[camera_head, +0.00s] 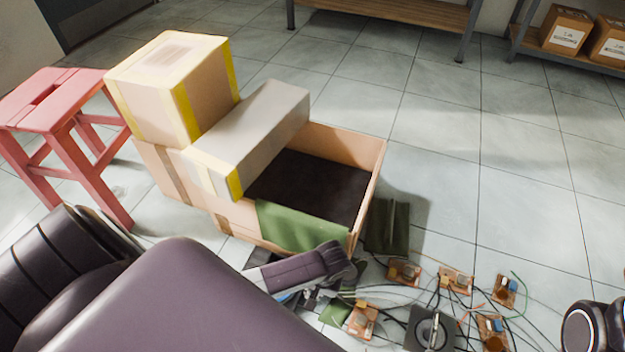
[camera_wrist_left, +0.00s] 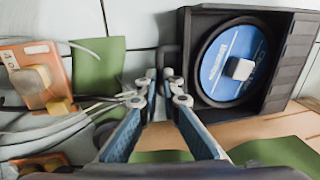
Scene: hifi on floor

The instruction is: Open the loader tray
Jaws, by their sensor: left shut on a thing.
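A black square unit with raised walls, apparently the loader tray (camera_wrist_left: 275,88), lies at the upper right in the left wrist view. A blue-labelled disc (camera_wrist_left: 222,65) with a pale square centre sits in its round recess. A dark handle-like loop (camera_wrist_left: 165,48) stands out from its left side. My left gripper (camera_wrist_left: 165,82) is shut at this loop, its fingertips close together there; the exact contact is partly hidden. In the head view the left gripper (camera_head: 308,300) is low in the middle, and my arm covers the unit. My right gripper is not seen.
An open cardboard box (camera_head: 375,170) with a green flap (camera_head: 300,228) stands just beyond the gripper. Circuit boards (camera_head: 456,280), loose wires and a black round-faced device (camera_head: 430,328) lie to the right. A red stool (camera_head: 60,105) is left.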

